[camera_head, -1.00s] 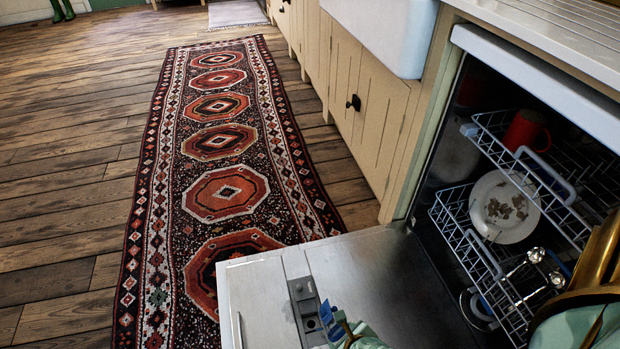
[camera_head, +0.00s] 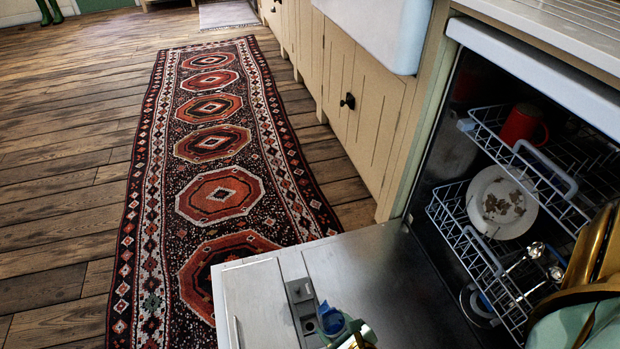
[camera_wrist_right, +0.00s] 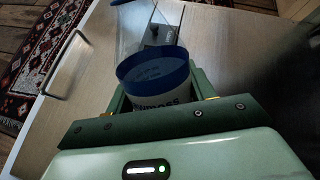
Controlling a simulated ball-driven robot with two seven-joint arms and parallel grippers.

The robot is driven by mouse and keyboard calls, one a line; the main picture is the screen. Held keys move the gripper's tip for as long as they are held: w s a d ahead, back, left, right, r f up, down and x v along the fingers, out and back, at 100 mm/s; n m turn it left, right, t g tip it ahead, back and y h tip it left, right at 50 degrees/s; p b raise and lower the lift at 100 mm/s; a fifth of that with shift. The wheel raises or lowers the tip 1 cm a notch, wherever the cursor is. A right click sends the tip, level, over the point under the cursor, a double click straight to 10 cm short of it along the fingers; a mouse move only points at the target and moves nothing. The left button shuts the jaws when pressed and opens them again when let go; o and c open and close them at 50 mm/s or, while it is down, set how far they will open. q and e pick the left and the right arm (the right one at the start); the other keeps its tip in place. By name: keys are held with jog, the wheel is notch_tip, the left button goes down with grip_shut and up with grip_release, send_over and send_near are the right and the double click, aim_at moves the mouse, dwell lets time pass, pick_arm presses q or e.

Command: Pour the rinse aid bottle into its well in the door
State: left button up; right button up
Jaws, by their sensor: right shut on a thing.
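The rinse aid bottle, blue in the head view (camera_head: 331,318), is held over the dispenser on the open dishwasher door (camera_head: 365,270). In the right wrist view the bottle (camera_wrist_right: 153,72) shows a round blue end and a white label with dark lettering. My right gripper (camera_head: 352,336) is shut on it; its green jaws (camera_wrist_right: 155,103) flank the label. The grey dispenser panel (camera_head: 300,293) has a small round dark opening (camera_head: 309,327), just left of the bottle. Whether liquid is flowing I cannot tell. My left gripper is out of view.
The open dishwasher (camera_head: 455,150) holds racks with a red mug (camera_head: 520,124), a soiled white plate (camera_head: 500,205) and glassware. Cream cabinets (camera_head: 350,130) stand behind the door. A patterned runner (camera_head: 215,150) lies on the wooden floor to the left.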

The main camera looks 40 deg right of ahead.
aim_at(341, 330)
jog(key=shift+f+t, duration=0.5)
jog(key=shift+t, duration=0.1)
jog(key=shift+s+a+r+t, duration=0.1)
jog(key=shift+r+t, duration=0.35)
jog(key=shift+t, duration=0.35)
jog(key=shift+w+f+m+t, duration=0.3)
jog(key=shift+f+m+t, duration=0.1)
jog(key=shift+t, duration=0.5)
jog(key=shift+r+m+t, duration=0.3)
jog(key=shift+r+t, duration=0.7)
jog(key=shift+r, duration=1.25)
